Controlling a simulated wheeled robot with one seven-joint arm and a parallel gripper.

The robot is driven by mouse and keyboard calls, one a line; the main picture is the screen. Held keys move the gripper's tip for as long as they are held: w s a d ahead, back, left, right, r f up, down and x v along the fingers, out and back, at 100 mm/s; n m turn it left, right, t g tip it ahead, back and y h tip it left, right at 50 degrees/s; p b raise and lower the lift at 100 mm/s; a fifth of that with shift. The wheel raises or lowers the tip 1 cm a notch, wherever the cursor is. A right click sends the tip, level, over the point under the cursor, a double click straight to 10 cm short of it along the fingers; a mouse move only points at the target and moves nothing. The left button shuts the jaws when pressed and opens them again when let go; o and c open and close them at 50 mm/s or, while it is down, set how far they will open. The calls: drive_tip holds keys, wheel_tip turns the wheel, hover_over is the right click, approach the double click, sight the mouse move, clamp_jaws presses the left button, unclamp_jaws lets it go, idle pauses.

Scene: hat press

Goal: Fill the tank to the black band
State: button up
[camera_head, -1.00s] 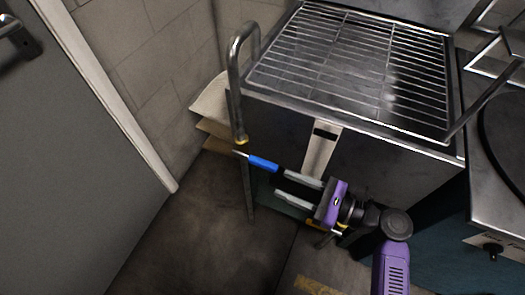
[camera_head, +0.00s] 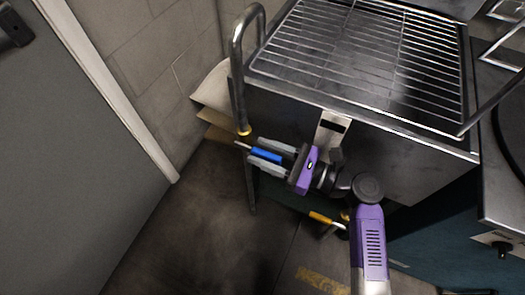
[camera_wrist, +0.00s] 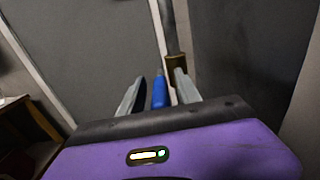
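The metal tank (camera_head: 400,160) stands at right with a wire rack on top. A pale strip (camera_head: 324,146) on its front carries a black band (camera_head: 334,124). I cannot see a water level. A bent metal pipe (camera_head: 237,90) rises at the tank's left corner, with a yellow ring low on it. A blue-handled lever (camera_head: 266,155) sits below the ring and also shows in the wrist view (camera_wrist: 159,93). My gripper (camera_head: 268,156) is open, its two fingers on either side of the blue handle. In the wrist view gaps show beside the handle.
An orange-yellow handle (camera_head: 322,218) is low beneath the tank, near my arm. A grey door (camera_head: 70,180) and tiled wall are at left. A stove-like unit (camera_head: 500,160) with a knob stands at far right. The dark floor left of the tank is clear.

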drive_tip(key=shift+a, duration=0.2)
drive_tip(key=shift+c, duration=0.2)
clamp_jaws()
idle(1.2)
